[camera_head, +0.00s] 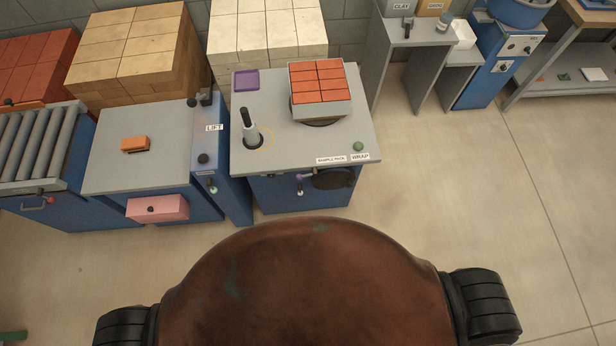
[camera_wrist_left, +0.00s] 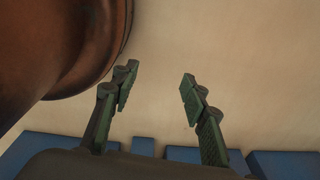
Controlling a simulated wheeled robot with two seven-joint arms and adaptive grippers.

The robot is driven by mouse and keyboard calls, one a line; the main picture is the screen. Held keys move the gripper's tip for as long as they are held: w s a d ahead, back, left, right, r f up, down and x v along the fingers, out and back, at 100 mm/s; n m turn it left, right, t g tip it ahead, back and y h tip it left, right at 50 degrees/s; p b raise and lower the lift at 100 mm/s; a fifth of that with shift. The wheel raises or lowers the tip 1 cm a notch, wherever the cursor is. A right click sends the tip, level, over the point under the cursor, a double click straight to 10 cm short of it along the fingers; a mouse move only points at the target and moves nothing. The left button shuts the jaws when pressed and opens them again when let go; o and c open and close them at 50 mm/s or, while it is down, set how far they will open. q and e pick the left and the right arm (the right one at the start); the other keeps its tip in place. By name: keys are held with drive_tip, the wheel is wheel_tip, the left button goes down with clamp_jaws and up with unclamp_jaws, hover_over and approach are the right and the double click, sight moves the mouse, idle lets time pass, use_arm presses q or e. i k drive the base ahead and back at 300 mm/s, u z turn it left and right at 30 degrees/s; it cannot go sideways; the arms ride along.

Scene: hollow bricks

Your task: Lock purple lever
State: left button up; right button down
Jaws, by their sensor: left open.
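A small lever with a purple knob (camera_head: 299,178) is on the blue front of the wrapping table, below its top edge and left of a dark round plate. The lever is too small to tell its exact setting. My left gripper (camera_wrist_left: 160,77) shows only in the left wrist view, open and empty above the bare floor, with its green-padded fingers apart. The lever is not seen in that view. My right gripper is in neither view.
The wrapping table (camera_head: 285,90) carries a brick stack (camera_head: 317,82), a purple tray (camera_head: 245,80) and a dark upright handle (camera_head: 247,120). Left of it is a table with an orange brick (camera_head: 135,143) and a pink drawer (camera_head: 157,209). Floor at right is clear.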

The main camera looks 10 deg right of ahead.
sight(299, 177)
drive_tip(key=z, duration=1.75)
drive_tip(key=k, duration=0.85)
drive_tip(key=u, duration=1.7)
